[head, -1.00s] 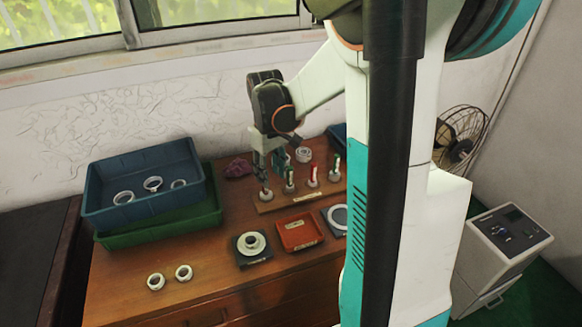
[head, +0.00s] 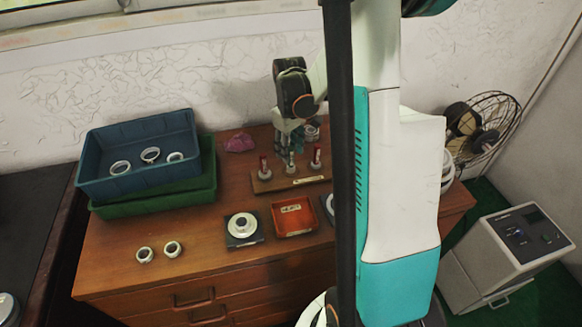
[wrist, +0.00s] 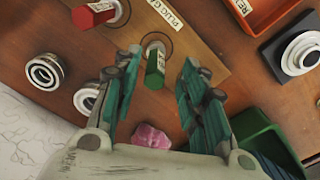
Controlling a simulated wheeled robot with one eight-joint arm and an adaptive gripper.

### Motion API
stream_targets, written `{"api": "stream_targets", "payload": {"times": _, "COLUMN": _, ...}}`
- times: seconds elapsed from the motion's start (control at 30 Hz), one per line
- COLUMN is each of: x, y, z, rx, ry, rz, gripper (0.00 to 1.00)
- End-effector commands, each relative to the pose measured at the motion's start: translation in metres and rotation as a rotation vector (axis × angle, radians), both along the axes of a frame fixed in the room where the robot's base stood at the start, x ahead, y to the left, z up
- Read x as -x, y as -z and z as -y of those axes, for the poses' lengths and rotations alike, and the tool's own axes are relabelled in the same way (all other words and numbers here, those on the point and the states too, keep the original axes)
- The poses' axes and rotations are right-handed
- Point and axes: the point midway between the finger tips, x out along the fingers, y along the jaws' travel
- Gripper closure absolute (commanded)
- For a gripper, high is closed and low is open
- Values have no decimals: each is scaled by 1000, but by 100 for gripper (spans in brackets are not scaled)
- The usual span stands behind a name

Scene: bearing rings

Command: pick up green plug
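The green plug (wrist: 154,70) stands upright on the wooden plug stand (wrist: 192,28) in the wrist view, with a pale label on its side. In the head view the green plug (head: 290,161) is the middle one on the stand (head: 318,180), between two red plugs. My gripper (wrist: 162,62) is open. Its two teal fingers lie on either side of the green plug, with visible gaps, so it does not appear gripped. In the head view my gripper (head: 290,143) is just above and behind the plug, partly overlapping it.
Red plugs (head: 263,166) and (head: 317,156) flank the green one closely. A bearing ring (wrist: 45,72) lies behind the stand. A pink cloth (head: 240,143) and stacked blue bin (head: 103,188) and green bin (head: 208,186) are left. A red tray (head: 279,231) is in front.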

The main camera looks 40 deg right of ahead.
Motion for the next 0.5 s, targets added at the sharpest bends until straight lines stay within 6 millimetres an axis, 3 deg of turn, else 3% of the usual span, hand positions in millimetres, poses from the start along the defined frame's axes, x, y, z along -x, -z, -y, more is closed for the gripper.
{"api": "stream_targets", "payload": {"times": 0.17, "x": -1, "y": 11, "z": 2, "rx": 0, "ry": 1, "rz": 0, "gripper": 61}}
{"api": "stream_targets", "payload": {"times": 0.5, "x": -3, "y": 53, "z": 6, "rx": 0, "ry": 0, "rz": 0, "gripper": 61}}
